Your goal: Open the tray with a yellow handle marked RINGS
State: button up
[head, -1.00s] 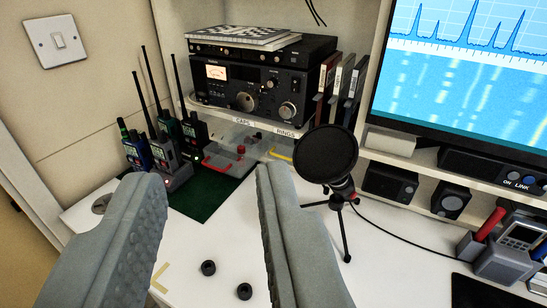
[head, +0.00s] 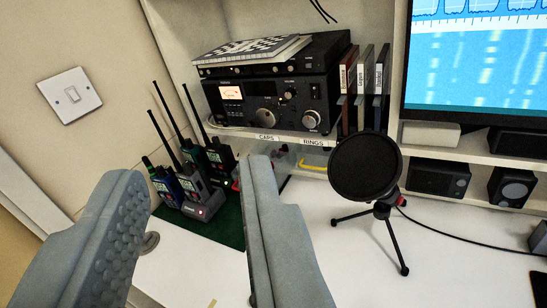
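The RINGS label (head: 314,142) is on the shelf edge under the radio. The tray body is mostly hidden in shadow under the shelf. The CAPS label (head: 267,138) is just left of it, and a bit of red handle (head: 236,186) shows beside my finger. My gripper (head: 195,180) is open and empty, in front of and left of the yellow handle, with its fingers wide apart.
A microphone (head: 366,168) on a tripod stands close right of the yellow handle. Several handheld radios (head: 188,180) with tall antennas stand on a green mat (head: 225,222) at left. The radio (head: 265,98) sits above. White desk (head: 350,265) is clear in front of the tripod.

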jog(key=w+a+f+m+h, duration=0.1)
jog(key=w+f+m+h, duration=0.15)
jog(key=w+m, duration=0.7)
jog(key=w+a+f+m+h, duration=0.15)
jog(key=w+m+h, duration=0.3)
jog(key=w, duration=0.95)
jog(key=w+f+m+g+h, duration=0.2)
jog(key=f+m+g, duration=0.1)
jog(key=f, duration=0.5)
jog(key=w+a+f+m+g+h, duration=0.1)
jog(key=w+f+m+g+h, duration=0.1)
jog(key=f+m, duration=0.3)
jog(key=w+f+m+g+h, duration=0.3)
jog(key=w+f+m+g, duration=0.1)
jog(key=f, duration=0.8)
jog(key=shift+w+a+f+m+g, duration=0.2)
jog(key=shift+f+m+g, duration=0.05)
jog(key=shift+m+g, duration=0.3)
jog(key=x, duration=1.6)
jog(key=shift+w+d, duration=0.15)
jog(key=shift+d, duration=0.1)
grip_shut()
